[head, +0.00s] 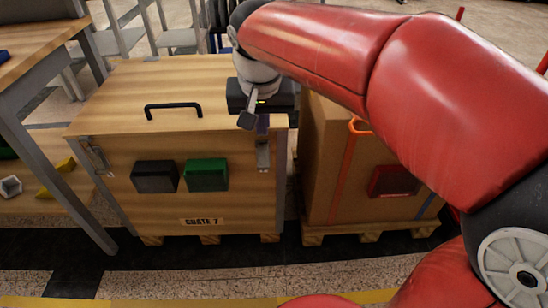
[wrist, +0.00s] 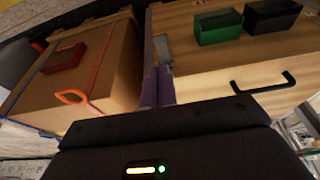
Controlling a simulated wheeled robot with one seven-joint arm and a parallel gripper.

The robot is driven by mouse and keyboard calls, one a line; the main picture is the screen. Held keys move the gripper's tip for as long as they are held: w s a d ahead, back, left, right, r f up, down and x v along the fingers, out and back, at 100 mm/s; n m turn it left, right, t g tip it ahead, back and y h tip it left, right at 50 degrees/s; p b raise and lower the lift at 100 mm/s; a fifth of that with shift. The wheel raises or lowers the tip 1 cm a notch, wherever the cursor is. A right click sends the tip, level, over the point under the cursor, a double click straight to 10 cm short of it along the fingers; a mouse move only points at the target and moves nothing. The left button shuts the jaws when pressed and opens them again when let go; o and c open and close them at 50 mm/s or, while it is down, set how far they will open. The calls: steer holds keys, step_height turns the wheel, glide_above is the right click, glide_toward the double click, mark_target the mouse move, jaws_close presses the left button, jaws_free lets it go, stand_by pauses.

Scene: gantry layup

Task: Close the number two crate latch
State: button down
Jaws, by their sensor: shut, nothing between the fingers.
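The wooden crate (head: 150,212) has a label that seems to read "CRATE 7". A grey metal latch (head: 263,155) sits at the upper right of its front face. A second latch (head: 97,157) is at the upper left, its lever seemingly angled out. My gripper (head: 260,124) is shut and empty at the lid's right front edge, just above the right latch. In the wrist view, my purple fingertips (wrist: 157,84) are together next to the right latch (wrist: 162,48). I cannot tell whether they touch it, or whether that latch is fastened.
A black handle (head: 173,109) stands up from the lid. A black box (head: 155,177) and a green box (head: 207,174) are on the crate's front. A strapped cardboard box (head: 343,165) on a pallet stands close on the right. A wooden table (head: 40,50) is at left.

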mark_target(264, 165)
stand_by(0.3)
steer(key=b+x, duration=0.1)
steer(key=x, duration=1.3)
steer(key=shift+b, duration=0.3)
steer(key=shift+f, duration=0.1)
